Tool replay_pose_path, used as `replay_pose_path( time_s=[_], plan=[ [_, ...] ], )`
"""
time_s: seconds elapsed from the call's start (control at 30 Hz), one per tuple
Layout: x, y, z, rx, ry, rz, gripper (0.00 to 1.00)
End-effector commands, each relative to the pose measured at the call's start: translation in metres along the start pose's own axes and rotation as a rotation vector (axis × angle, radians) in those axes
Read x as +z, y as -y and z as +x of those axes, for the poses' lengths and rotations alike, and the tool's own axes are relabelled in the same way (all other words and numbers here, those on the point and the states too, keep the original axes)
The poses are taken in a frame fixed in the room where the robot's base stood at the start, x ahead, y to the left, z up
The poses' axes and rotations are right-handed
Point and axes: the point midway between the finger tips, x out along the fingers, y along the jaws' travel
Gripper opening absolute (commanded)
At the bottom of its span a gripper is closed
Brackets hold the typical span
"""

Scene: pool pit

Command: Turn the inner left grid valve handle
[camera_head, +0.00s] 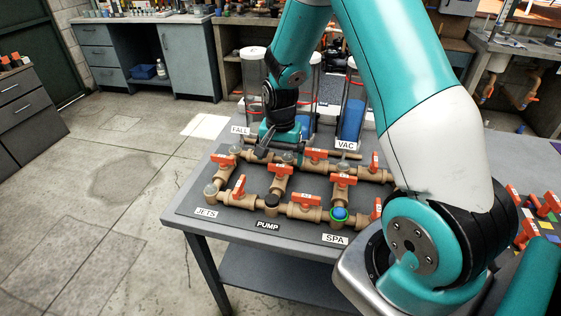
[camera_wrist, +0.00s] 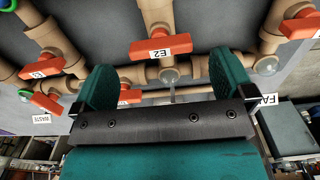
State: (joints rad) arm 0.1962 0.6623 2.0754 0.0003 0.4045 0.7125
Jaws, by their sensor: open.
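The inner left grid valve handle (camera_head: 281,169) appears to be the orange handle on the left of the two inner pipes. In the wrist view it appears as the orange handle tagged E2 (camera_wrist: 160,46), lying crosswise to its tan pipe. My gripper (camera_head: 263,151) is over the far left part of the pipe grid. In the wrist view my gripper (camera_wrist: 166,80) is open and empty, its two teal fingers spread wide. The E2 handle lies beyond the fingertips, between their lines, with no visible contact. A finger hides part of the far pipe row.
Other orange handles stand close by: the outer left one (camera_head: 240,185), the inner right one (camera_head: 344,180) and a far-row one (camera_head: 316,155). Clear cylinders (camera_head: 352,110) stand behind the grid. The table's left front edge (camera_head: 190,228) has open floor beyond.

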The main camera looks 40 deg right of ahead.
Motion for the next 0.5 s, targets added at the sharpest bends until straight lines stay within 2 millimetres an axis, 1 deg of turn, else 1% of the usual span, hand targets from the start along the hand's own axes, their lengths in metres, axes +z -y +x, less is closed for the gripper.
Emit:
replay_pose_path(
  time_s=[0.03, 0.1, 0.2, 0.33, 0.5],
  plan=[
    [0.001, -0.001, 0.008, 0.003, 0.003, 0.0, 1.0],
    [0.0, 0.0, 0.018, 0.002, 0.002, 0.0, 1.0],
    [0.0, 0.0, 0.027, 0.0, 0.001, 0.0, 1.0],
    [0.0, 0.0, 0.032, 0.0, 0.0, 0.0, 1.0],
    [0.0, 0.0, 0.033, -0.001, -0.001, 0.0, 1.0]
  ],
)
